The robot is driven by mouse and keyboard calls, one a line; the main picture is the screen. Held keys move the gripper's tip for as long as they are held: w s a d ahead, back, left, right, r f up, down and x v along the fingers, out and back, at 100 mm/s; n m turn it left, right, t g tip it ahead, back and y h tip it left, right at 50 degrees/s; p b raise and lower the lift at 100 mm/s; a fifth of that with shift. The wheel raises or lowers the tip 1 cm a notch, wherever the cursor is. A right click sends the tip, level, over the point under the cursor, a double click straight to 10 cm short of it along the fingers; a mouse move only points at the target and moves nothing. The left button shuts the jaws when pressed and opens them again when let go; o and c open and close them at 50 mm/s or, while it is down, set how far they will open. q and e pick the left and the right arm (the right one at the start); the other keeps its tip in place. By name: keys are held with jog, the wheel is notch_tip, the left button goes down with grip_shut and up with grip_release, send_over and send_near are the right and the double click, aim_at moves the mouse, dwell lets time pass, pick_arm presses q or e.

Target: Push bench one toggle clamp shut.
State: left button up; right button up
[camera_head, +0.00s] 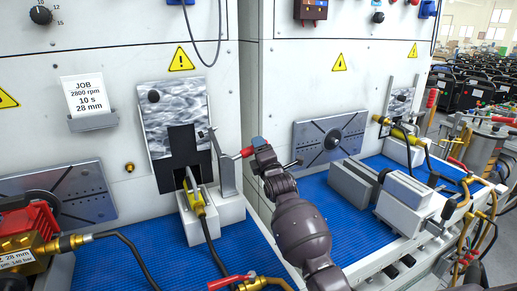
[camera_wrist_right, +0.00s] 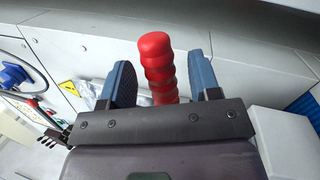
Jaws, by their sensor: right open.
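The toggle clamp (camera_head: 227,172) stands on a white block at the right side of the left bench, its grey metal arm upright. Its red handle (camera_head: 247,152) points right, towards my right gripper (camera_head: 257,146). In the right wrist view the ribbed red handle (camera_wrist_right: 158,68) shows between the two blue fingers of the right gripper (camera_wrist_right: 167,82). The fingers are apart, with a visible gap on the handle's right side; contact on the left cannot be told. My left gripper is not in view.
A dark-faced grey plate (camera_head: 178,125) stands behind the clamp, with a yellow fitting (camera_head: 194,198) and hose in front. A red-and-brass unit (camera_head: 25,235) is at lower left. Another red-handled lever (camera_head: 232,281) lies low in front. The right bench holds grey blocks (camera_head: 353,184).

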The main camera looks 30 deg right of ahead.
jog(key=shift+w+d+r, duration=0.1)
jog(key=shift+w+d, duration=0.05)
jog(key=shift+w, duration=0.4)
jog(key=shift+c, duration=0.5)
grip_shut()
